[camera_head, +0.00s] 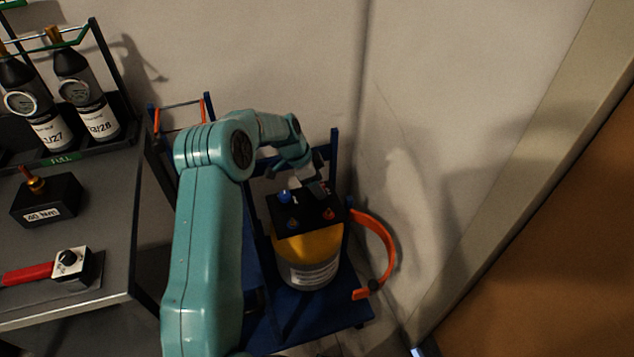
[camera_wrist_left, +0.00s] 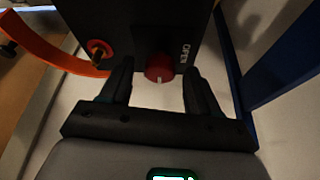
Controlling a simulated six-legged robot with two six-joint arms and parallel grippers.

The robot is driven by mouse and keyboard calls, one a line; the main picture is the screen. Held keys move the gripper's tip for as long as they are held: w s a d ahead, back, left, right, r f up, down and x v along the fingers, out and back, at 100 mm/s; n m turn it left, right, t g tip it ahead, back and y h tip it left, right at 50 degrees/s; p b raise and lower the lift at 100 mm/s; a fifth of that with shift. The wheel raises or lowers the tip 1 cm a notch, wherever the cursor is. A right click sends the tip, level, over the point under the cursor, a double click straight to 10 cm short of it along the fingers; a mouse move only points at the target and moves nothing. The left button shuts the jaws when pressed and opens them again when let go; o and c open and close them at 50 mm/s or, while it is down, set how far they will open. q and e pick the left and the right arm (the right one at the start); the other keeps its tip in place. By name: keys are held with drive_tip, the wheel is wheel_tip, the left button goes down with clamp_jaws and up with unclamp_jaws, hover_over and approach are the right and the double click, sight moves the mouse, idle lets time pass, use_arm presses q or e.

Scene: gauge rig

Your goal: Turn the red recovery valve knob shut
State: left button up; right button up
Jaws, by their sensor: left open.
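The red recovery valve knob (camera_wrist_left: 159,67) sits on a black box (camera_wrist_left: 140,25), with the word OPEN printed beside it in the left wrist view. A short pale mark shows on the knob's rim. My left gripper (camera_wrist_left: 157,80) is open, with one finger on each side of the knob and visible gaps between. In the head view my left gripper (camera_head: 304,178) reaches down over the back of the black box (camera_head: 308,211), which tops a yellow cylinder (camera_head: 309,246); the red knob is not clearly visible there. My right gripper is not in view.
A blue knob (camera_head: 284,196) stands on the box's left side. An orange strap (camera_head: 378,245) curves at the right of the blue stand (camera_head: 337,313). A grey bench (camera_head: 110,245) with bottles is at left. Walls stand close behind and right.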

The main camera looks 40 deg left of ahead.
use_arm(q)
drive_tip(key=p+v, duration=0.3)
drive_tip(key=v, duration=1.3)
drive_tip(key=shift+r, duration=0.2)
drive_tip(key=shift+s+d+f, duration=0.1)
